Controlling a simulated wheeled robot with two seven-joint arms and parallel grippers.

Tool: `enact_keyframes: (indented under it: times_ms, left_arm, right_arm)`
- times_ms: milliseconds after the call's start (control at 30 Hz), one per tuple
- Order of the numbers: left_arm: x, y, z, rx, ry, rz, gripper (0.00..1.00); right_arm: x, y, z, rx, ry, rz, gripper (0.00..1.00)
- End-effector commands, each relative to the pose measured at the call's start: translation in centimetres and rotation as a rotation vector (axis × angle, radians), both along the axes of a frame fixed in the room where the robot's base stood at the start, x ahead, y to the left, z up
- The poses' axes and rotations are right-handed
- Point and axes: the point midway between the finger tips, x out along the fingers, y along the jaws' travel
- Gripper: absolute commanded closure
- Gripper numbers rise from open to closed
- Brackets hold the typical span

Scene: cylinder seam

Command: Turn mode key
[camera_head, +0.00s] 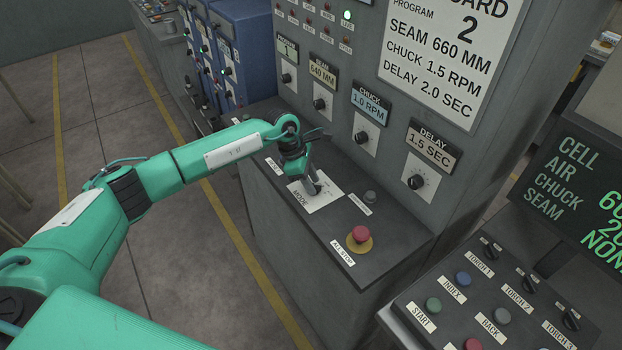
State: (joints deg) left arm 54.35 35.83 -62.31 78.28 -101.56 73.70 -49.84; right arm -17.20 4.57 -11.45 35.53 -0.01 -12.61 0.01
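The white MODE plate (325,200) lies on the sloped desk of the grey cabinet. My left gripper (314,187) points down at this plate from the far left, its fingertips at the mode key. The fingers hide most of the key, so I cannot tell whether they are closed on it or how the key is turned. My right gripper is out of view.
A red button (360,234) on a yellow ring and a small grey button (370,197) sit right of the plate. Black knobs, including the delay knob (416,182), line the upright panel. A pushbutton console (480,300) stands at lower right.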

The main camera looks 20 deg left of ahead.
Motion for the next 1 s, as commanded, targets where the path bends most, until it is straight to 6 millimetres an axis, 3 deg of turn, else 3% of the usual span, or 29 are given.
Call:
enact_keyframes:
  times_ms: [67,233,267,667,1000]
  left_arm:
    - [0.0,0.0,0.0,0.0,0.0,0.0,0.66]
    - [0.0,0.0,0.0,0.0,0.0,0.0,0.98]
    - [0.0,0.0,0.0,0.0,0.0,0.0,1.0]
    - [0.0,0.1,-0.1,0.001,-0.001,0.053,1.0]
    - [-0.2,0.0,-0.2,0.0,-0.002,0.291,1.0]
  right_arm:
    - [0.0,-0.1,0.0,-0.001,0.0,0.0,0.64]
    - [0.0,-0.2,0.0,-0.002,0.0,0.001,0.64]
    - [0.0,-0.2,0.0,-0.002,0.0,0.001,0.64]
    - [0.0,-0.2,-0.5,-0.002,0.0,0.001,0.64]
    - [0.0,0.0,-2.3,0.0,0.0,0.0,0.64]
